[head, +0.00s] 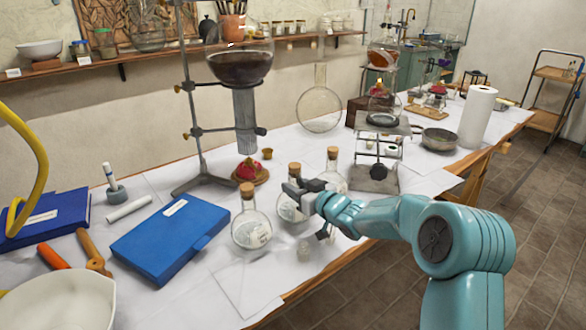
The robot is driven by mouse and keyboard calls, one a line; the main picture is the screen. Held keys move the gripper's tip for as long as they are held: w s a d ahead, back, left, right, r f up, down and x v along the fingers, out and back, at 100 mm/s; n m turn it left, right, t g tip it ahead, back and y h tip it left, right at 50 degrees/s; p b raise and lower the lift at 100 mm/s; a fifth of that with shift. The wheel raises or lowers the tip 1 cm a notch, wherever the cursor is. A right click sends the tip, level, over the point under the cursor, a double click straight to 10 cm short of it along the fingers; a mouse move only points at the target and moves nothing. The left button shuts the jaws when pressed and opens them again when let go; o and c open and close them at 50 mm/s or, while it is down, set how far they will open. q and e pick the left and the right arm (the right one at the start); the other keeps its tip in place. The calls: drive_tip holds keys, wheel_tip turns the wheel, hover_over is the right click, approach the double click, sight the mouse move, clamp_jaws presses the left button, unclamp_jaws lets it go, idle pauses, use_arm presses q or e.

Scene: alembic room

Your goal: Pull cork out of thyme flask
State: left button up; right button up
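Three round glass flasks with corks stand on the white-covered table: a front flask (252,232) with a label, a middle flask (290,210) and a back flask (332,180). The labels are too small to read, so I cannot tell which is thyme. Corks sit in all three necks: front cork (247,190), middle cork (294,169), back cork (333,153). My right gripper (302,188) is at the neck of the middle flask, below its cork, and hides part of that flask. I cannot tell whether its fingers touch the glass or are closed. My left gripper is out of view.
A blue box (170,240) lies left of the flasks. A stand (190,110) holds a large dark-filled flask (240,66) behind them. A lab jack (375,175) stands at back right.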

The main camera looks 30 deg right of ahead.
drive_tip(key=o, duration=0.9)
drive_tip(key=shift+o, duration=0.5)
drive_tip(key=shift+s, duration=0.1)
drive_tip(key=s+d+r, duration=0.1)
drive_tip(key=s+r, duration=0.1)
drive_tip(key=s, duration=1.4)
drive_tip(key=shift+s+d, duration=0.1)
drive_tip(key=shift+d, duration=0.05)
